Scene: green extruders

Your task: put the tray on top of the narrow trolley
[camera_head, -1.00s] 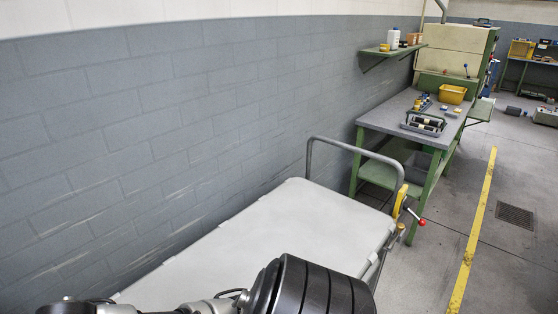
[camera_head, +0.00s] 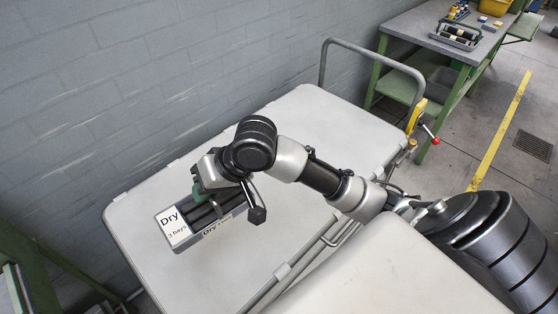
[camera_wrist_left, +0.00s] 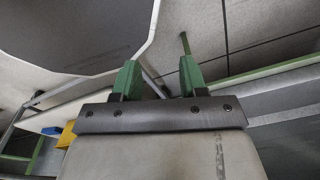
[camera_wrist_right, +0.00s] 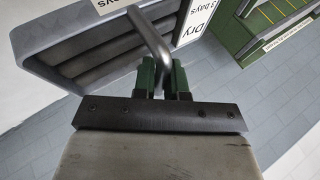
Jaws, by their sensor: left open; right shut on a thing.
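The grey tray (camera_head: 212,222), with dark bays and white "Dry" labels, is over the near-left part of the light-topped trolley (camera_head: 300,125) in the head view. I cannot tell whether it touches the top. My right gripper (camera_head: 208,188) is above the tray, shut on its bar handle. The right wrist view shows the green fingers (camera_wrist_right: 163,80) at the handle (camera_wrist_right: 150,38) and the tray (camera_wrist_right: 80,55) at upper left. My left gripper (camera_wrist_left: 160,78) is open with nothing between its fingers; it is outside the head view.
The trolley's tubular handle (camera_head: 372,58) rises at its far end, near a yellow part with a red knob (camera_head: 436,141). A green-framed bench (camera_head: 410,22) beyond carries another tray (camera_head: 456,36). A wall runs along the left. Most of the trolley top is bare.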

